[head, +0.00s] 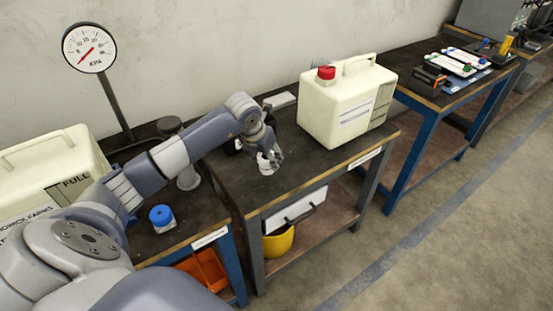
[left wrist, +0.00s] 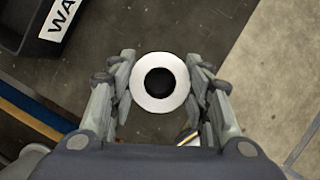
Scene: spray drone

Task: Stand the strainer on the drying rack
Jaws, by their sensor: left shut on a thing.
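My left gripper (head: 272,158) is over the dark top of the middle bench (head: 300,170). It is shut on a small round white piece with a dark centre, which I take to be the strainer (head: 264,164). In the left wrist view the strainer (left wrist: 160,62) shows end-on as a white ring between the two fingers (left wrist: 160,88). In the head view the fingers hide part of it. I cannot make out a drying rack for certain. My right gripper is not in view.
A cream canister with a red cap (head: 345,105) stands right of my gripper. A blue-capped jar (head: 161,217) and a pressure gauge (head: 89,48) are on the left bench. A black bin (left wrist: 50,25) shows in the left wrist view. The middle bench's front is clear.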

